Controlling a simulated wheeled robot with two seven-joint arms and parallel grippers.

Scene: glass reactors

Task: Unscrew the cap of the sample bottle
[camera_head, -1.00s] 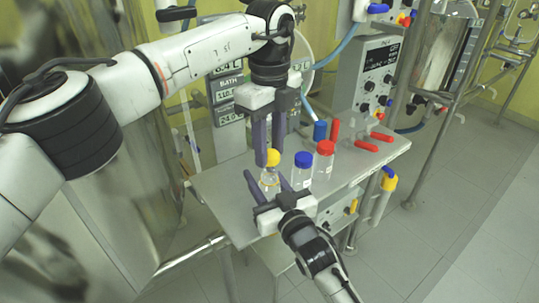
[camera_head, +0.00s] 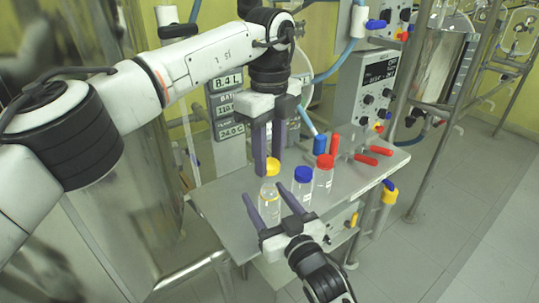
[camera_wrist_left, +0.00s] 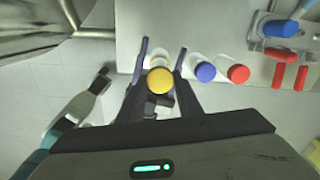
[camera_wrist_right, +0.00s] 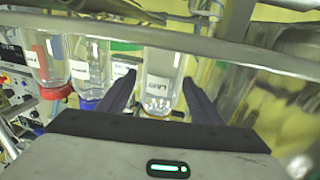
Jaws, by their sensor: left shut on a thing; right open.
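The sample bottle (camera_head: 269,205) is clear glass and stands upright near the table's front edge. Its yellow cap (camera_head: 272,168) also shows in the left wrist view (camera_wrist_left: 160,80). My left gripper (camera_head: 268,168) reaches down from above and is shut on the yellow cap. I cannot tell whether the cap still touches the bottle neck. My right gripper (camera_head: 263,190) is open, with its fingers on either side of the bottle body. In the right wrist view the bottle (camera_wrist_right: 163,75) appears upside down between the fingers, its neck end partly hidden by the gripper body.
A blue-capped bottle (camera_head: 303,177) and a red-capped bottle (camera_head: 324,165) stand close to the right. Red-handled pieces (camera_head: 366,158) and a blue item (camera_head: 320,145) lie farther back. A control box (camera_head: 372,90) stands behind. The table's (camera_head: 225,205) left part is clear.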

